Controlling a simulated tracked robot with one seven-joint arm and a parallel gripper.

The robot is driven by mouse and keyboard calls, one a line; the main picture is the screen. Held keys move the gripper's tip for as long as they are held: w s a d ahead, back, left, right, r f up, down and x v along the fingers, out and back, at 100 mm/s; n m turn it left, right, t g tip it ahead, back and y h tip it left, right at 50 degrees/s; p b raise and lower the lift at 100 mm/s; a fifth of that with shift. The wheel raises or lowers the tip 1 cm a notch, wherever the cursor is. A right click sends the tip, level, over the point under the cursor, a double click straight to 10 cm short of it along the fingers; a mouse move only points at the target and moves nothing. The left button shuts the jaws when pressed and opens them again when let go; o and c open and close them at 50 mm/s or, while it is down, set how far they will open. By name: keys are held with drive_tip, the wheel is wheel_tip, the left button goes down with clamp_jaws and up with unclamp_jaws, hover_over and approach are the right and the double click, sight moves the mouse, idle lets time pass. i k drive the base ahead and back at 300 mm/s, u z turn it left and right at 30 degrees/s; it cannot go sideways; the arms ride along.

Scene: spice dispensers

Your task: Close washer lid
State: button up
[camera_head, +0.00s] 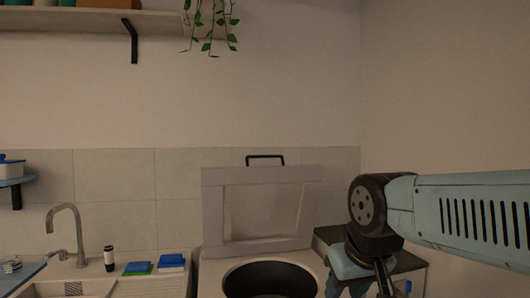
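The washer (212,277) stands in the lower middle of the head view, a pale top-loading machine with a round dark drum opening (270,280). Its lid (213,210) is raised and stands nearly upright behind the opening, close to the tiled wall. The lid has a pale frame, a recessed panel and a black handle (265,157) on its top edge. My arm reaches in from the right and bends downward to the right of the washer. My gripper is not visible; the lower end of the arm runs out of the bottom of the frame.
A sink with a tap (72,232) is at the lower left. A dark bottle (109,258), a green-and-blue sponge (138,268) and a blue item (171,261) lie beside it. A dark-topped surface (408,262) is right of the washer. A shelf (90,20) and hanging plant (210,30) are above.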

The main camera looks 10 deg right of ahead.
sight(214, 180)
drive_tip(key=z, duration=0.05)
drive_tip(key=i, duration=0.95)
drive_tip(key=u, duration=0.1)
